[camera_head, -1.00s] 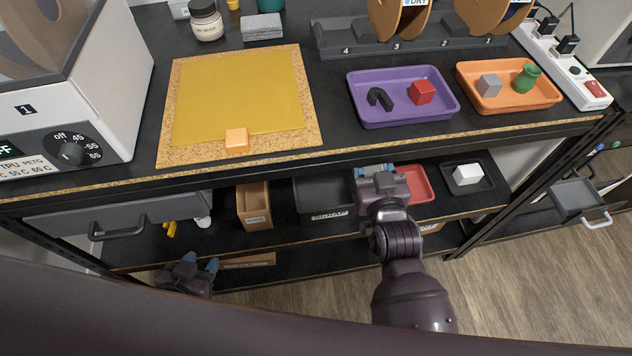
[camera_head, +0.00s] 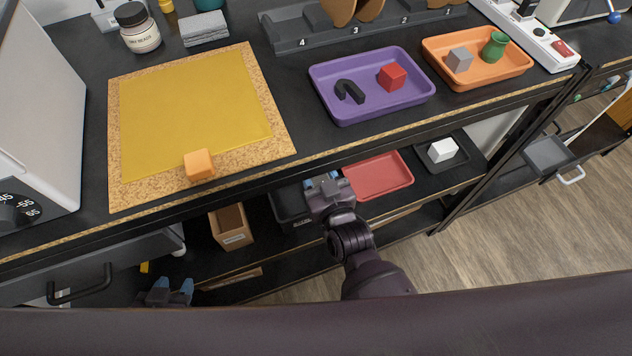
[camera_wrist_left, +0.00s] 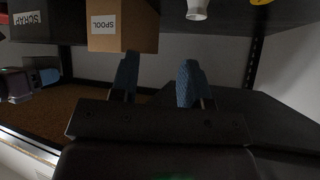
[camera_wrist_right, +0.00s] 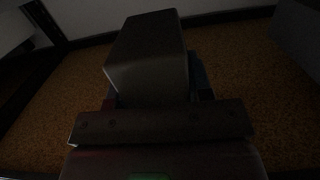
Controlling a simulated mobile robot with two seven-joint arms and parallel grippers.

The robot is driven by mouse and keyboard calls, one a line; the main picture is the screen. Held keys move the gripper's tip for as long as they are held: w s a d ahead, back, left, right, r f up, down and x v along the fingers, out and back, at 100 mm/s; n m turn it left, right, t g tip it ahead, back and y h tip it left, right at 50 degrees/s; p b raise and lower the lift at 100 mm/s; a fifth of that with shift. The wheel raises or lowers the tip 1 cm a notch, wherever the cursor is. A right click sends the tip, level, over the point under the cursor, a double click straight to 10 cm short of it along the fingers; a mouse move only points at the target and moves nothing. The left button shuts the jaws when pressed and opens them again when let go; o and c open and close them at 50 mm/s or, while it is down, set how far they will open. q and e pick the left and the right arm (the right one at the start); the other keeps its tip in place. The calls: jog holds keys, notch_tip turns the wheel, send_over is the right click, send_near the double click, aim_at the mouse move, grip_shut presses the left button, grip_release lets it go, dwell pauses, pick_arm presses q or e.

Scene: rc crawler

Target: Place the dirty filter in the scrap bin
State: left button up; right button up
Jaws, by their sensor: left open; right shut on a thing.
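My right gripper (camera_head: 322,183) is under the worktop's front edge, beside and partly over the black scrap bin (camera_head: 289,206) on the lower shelf. It is shut on a dark grey block (camera_wrist_right: 150,55), apparently the dirty filter; the view is too dim to be sure. The block is hidden in the head view. The scrap bin's label shows upside down in the left wrist view (camera_wrist_left: 30,22), with my right gripper (camera_wrist_left: 45,77) close to it. My left gripper (camera_head: 168,290) is open and empty, low at the left; its parted blue fingers also show in the left wrist view (camera_wrist_left: 157,85).
A brown spool bin (camera_head: 232,228) stands left of the scrap bin. An empty red tray (camera_head: 378,177) and a dark tray (camera_head: 463,158) with a white cube (camera_head: 442,150) are to the right. The worktop edge (camera_head: 240,184) overhangs the lower shelf.

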jog(key=shift+f, duration=0.5)
notch_tip(320, 180, down, 3)
jog(key=shift+f+b, duration=0.1)
jog(key=shift+b, duration=0.55)
jog(key=shift+r, duration=0.2)
jog(key=shift+f, duration=0.45)
jog(key=shift+f, duration=0.2)
jog(key=o, duration=1)
jog(key=shift+r, duration=0.1)
